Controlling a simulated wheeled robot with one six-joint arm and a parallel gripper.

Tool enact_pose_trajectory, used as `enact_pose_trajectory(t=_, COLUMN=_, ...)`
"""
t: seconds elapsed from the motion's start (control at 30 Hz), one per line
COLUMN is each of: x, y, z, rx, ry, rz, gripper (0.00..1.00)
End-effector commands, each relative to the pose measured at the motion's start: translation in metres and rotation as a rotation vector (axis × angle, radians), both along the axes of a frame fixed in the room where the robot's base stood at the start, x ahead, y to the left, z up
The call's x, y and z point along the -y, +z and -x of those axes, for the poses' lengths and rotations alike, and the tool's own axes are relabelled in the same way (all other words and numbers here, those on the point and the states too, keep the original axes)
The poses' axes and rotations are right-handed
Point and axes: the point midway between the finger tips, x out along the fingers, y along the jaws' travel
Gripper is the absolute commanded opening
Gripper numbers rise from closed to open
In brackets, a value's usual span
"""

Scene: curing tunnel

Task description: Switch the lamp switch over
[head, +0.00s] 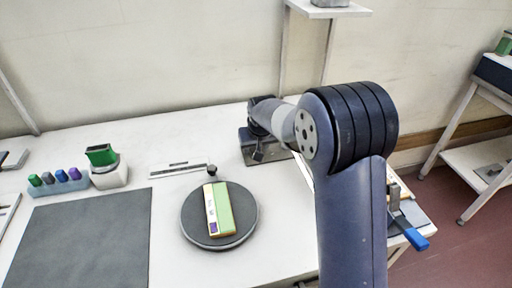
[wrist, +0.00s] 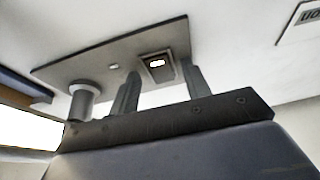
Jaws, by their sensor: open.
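The lamp switch (wrist: 158,66) shows in the wrist view as a small dark rocker with a bright white mark, set in a dark grey panel (wrist: 60,72). My gripper (wrist: 160,70) is open and empty, with one finger on each side of the switch in the picture. I cannot tell whether a finger touches it. A grey cylinder (wrist: 84,98) stands on the panel to the left, and a small pale spot (wrist: 114,66) lies between. In the head view the panel (head: 250,138) is at the back of the table, below my wrist; the switch's position is unclear there.
A dark turntable (head: 190,222) bears a green and cream box (head: 219,210). To the left are a dark mat (head: 80,240), a green-topped white holder (head: 108,176) and a rack (head: 60,187) of coloured pieces. A blue-handled clamp (head: 415,238) is at the right.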

Motion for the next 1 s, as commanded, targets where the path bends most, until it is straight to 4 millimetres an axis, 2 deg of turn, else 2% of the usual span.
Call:
enact_pose_trajectory(t=0.13, x=0.0000, y=0.0001, z=0.0001, rx=0.000, ry=0.000, rz=0.000, gripper=0.45)
enact_pose_trajectory(t=0.67, x=0.0000, y=0.0002, z=0.0003, rx=-0.001, ry=0.000, rz=0.000, gripper=0.01)
enact_pose_trajectory(t=1.0, x=-0.0008, y=0.0067, z=-0.0028, rx=-0.079, ry=-0.001, rz=0.022, gripper=0.01)
